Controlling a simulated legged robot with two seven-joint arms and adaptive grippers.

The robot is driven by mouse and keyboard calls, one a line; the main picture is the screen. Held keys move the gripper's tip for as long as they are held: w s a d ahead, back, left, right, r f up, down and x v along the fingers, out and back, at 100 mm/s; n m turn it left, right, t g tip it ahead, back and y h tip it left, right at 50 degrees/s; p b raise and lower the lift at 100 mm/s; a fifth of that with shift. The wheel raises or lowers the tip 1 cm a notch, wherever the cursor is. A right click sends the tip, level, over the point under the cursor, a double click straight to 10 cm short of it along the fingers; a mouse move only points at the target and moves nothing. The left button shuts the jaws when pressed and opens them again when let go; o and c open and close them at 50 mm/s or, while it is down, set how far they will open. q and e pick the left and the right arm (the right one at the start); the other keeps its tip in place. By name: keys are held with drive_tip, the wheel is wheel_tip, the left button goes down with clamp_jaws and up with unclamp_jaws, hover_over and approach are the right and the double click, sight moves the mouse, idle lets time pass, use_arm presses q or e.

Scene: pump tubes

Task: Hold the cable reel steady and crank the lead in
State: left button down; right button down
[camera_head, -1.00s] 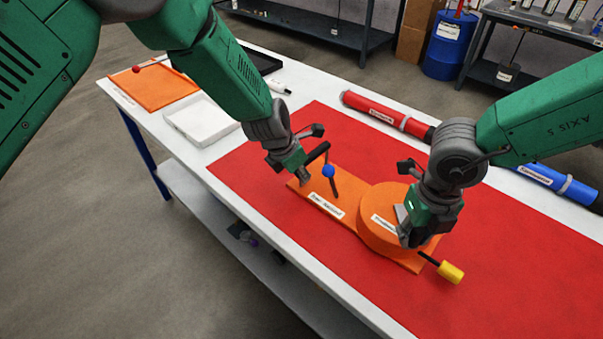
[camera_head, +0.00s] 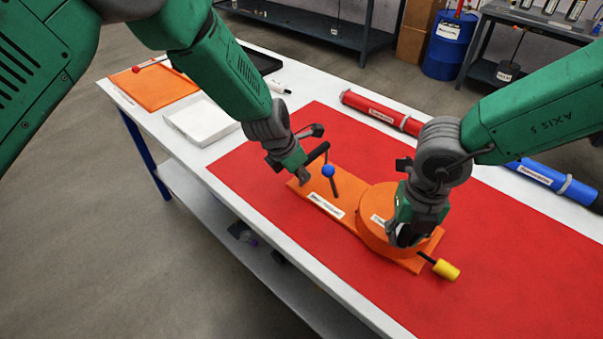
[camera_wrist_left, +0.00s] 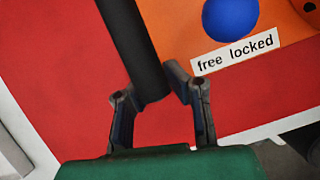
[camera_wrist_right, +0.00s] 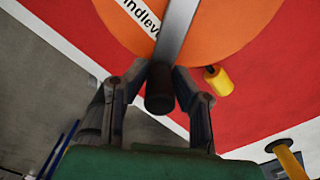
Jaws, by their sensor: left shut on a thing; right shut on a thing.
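The cable reel is an orange drum (camera_head: 372,237) on an orange base plate (camera_head: 307,187), lying on the red mat. My left gripper (camera_head: 302,172) is shut on the base's black grip bar (camera_wrist_left: 135,50), at the plate's far left end. A blue ball knob (camera_head: 328,170) on a lever stands beside it, by a "free locked" label (camera_wrist_left: 235,53). My right gripper (camera_head: 405,236) is shut on the dark crank knob (camera_wrist_right: 160,95), at the end of a grey crank arm (camera_wrist_right: 178,30) over the drum. The lead's yellow end (camera_head: 446,269) sticks out close to the base's right end.
A white tray (camera_head: 203,122), an orange board (camera_head: 155,85) and a black tray (camera_head: 262,60) lie at the left of the table. A red tube (camera_head: 375,112) and a blue tube (camera_head: 550,178) lie along the back edge. The red mat (camera_head: 520,280) is clear at right.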

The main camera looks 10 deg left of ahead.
drive_tip(key=shift+s+a+f, duration=0.15)
drive_tip(key=shift+a, duration=0.05)
drive_tip(key=shift+m, duration=0.3)
drive_tip(key=shift+a+m, duration=0.6)
drive_tip(key=shift+m, duration=0.1)
use_arm(q)
drive_tip(key=shift+d, duration=0.1)
use_arm(e)
drive_tip(key=shift+w+a+m, duration=0.3)
drive_tip(key=shift+a+m, duration=0.25)
drive_tip(key=shift+m, duration=0.25)
drive_tip(key=shift+w+a+m, duration=0.25)
drive_tip(key=shift+a+m, duration=0.3)
drive_tip(key=shift+m, duration=0.25)
